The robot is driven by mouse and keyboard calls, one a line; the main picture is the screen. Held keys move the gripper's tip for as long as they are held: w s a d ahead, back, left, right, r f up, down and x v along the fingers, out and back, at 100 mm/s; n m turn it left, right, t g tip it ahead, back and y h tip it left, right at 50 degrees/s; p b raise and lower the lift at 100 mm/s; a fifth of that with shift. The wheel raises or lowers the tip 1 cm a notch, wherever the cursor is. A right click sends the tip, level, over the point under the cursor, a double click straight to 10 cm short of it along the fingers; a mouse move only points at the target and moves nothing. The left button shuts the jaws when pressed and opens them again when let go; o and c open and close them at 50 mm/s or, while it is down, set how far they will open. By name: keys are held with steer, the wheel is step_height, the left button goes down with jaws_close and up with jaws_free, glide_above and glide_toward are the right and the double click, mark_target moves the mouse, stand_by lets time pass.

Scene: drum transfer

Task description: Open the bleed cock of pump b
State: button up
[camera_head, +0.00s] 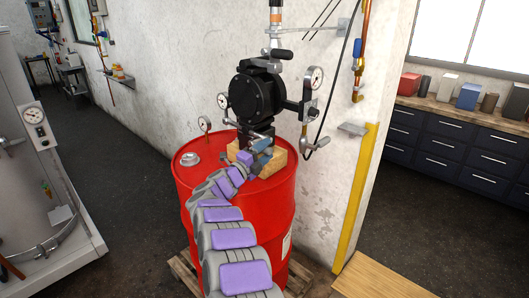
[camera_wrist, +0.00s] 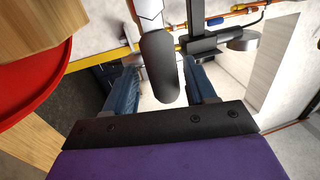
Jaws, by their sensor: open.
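The black pump (camera_head: 257,97) stands on top of the red drum (camera_head: 245,225), with gauges and small levers around it. A lever with a grey handle (camera_head: 317,144) hangs at its right, below a gauge. My gripper (camera_head: 262,148) is in front of the pump's base, partly hidden. In the wrist view, my two blue fingers (camera_wrist: 163,80) are open. A dark rounded handle (camera_wrist: 160,68) with a pale shank shows between them, with gaps on both sides. I cannot tell which head-view lever this is, or which part is the bleed cock.
A tan block (camera_head: 276,157) sits on the drum lid near my gripper; the red rim also shows in the wrist view (camera_wrist: 35,88). A yellow post (camera_head: 356,195) and white wall stand at the right. A gauge (camera_head: 316,78) and pipework (camera_head: 362,50) are close above. A grey tank (camera_head: 30,170) stands left.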

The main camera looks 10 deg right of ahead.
steer(key=p+v, duration=0.2)
steer(key=v, duration=1.5)
steer(key=shift+a+f, duration=0.1)
steer(key=shift+f, duration=0.05)
steer(key=w+a+r+n+t+y, duration=0.6)
steer(key=n+y, duration=0.4)
steer(key=y, duration=0.3)
steer(key=s+a+r+n+g+y, duration=0.2)
steer(key=s+a+n+g+y, duration=0.15)
steer(key=s+n, duration=0.2)
steer(key=s+a+r+n+g+y, duration=0.2)
steer(key=s+n+y, duration=0.3)
steer(key=s, duration=0.1)
steer(key=s+d+f+n+g+h, duration=0.1)
steer(key=s+d+f+g, duration=0.3)
steer(key=s, duration=1.2)
steer(key=s+d+f+n+g+h, duration=0.2)
steer(key=s+d+f+n+g, duration=0.2)
steer(key=s+d, duration=0.7)
steer(key=s+d+f+n+g+h, duration=0.2)
steer(key=s+d+g, duration=0.4)
steer(key=s, duration=1.5)
steer(key=shift+d+f+n, duration=0.75)
steer(key=shift+d+f, duration=0.2)
steer(key=shift+f, duration=0.05)
